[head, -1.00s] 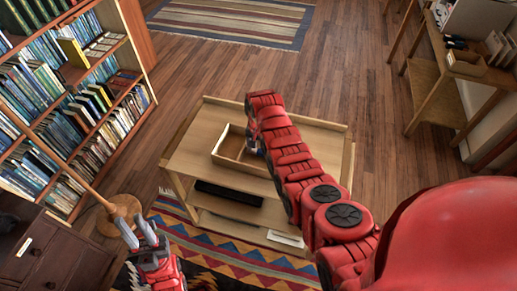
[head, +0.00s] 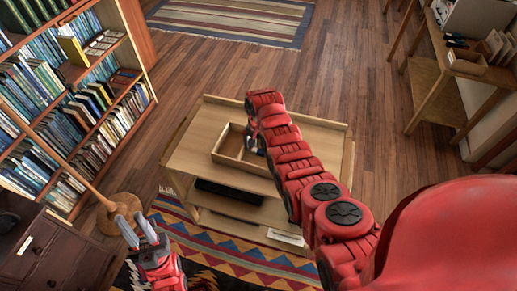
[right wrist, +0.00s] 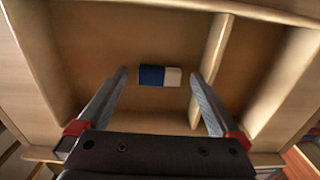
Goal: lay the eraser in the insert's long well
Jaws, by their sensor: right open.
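A blue-and-white eraser (right wrist: 160,76) lies flat on the floor of a well in the light wooden insert (right wrist: 216,55), in the right wrist view. This well is the wider one there, left of the divider. My right gripper (right wrist: 159,88) is open, with one finger on each side of the eraser and a gap to both ends. In the head view the insert (head: 226,157) sits on the wooden table and my right gripper (head: 252,137) is over it, partly hidden by my arm. My left gripper (head: 131,226) is open and empty, away from the table at lower left.
The wooden table (head: 195,145) has a raised edge and a lower shelf holding a dark box (head: 228,193). A bookcase (head: 75,85) stands at left, with a dark cabinet (head: 45,255) in front. The tabletop left of the insert is bare.

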